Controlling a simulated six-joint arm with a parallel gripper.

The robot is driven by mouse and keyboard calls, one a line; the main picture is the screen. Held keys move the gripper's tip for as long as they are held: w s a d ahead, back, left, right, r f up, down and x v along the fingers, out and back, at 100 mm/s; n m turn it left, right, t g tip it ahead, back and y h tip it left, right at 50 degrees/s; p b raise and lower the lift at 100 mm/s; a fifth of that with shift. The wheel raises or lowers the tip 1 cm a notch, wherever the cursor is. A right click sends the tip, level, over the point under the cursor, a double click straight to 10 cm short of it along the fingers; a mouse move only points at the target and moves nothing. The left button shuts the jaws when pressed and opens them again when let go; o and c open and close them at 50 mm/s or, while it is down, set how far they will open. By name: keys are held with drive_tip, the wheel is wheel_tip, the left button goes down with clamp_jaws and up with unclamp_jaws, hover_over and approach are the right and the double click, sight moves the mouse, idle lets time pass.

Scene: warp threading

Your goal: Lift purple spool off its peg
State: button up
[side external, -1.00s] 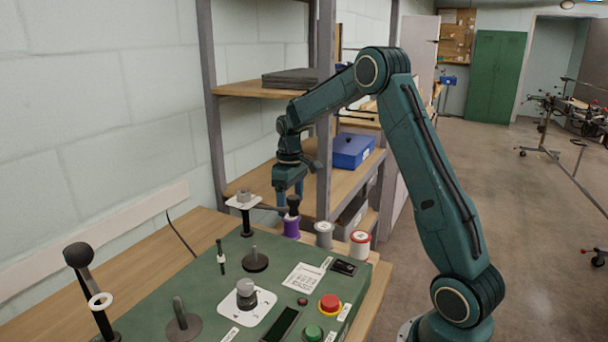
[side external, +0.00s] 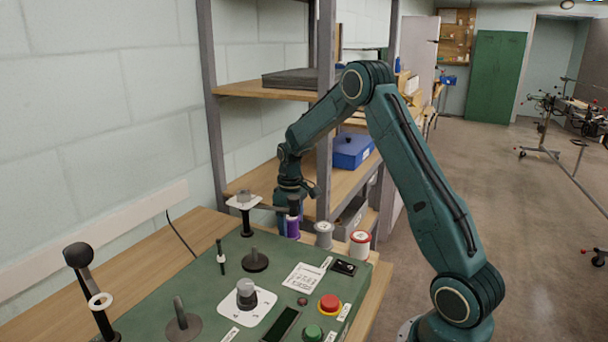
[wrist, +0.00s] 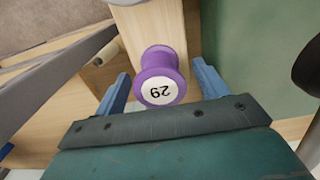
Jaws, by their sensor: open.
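The purple spool (side external: 292,229) stands upright at the back edge of the green panel, in the side view. My gripper (wrist: 161,90) is open, with one blue finger on each side of the spool and a visible gap to both. In the side view my gripper (side external: 289,222) is lowered at the spool and partly behind it. The peg under the spool is hidden.
A grey-white spool (side external: 324,235) and a white-and-red spool (side external: 361,244) stand to the right of the purple one. A post with a white plate (side external: 244,203) stands close on the left. The wooden shelf unit (side external: 323,130) rises behind.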

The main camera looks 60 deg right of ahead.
drive_tip(key=c, duration=0.9)
drive_tip(key=shift+r, duration=0.2)
drive_tip(key=shift+r, duration=3.3)
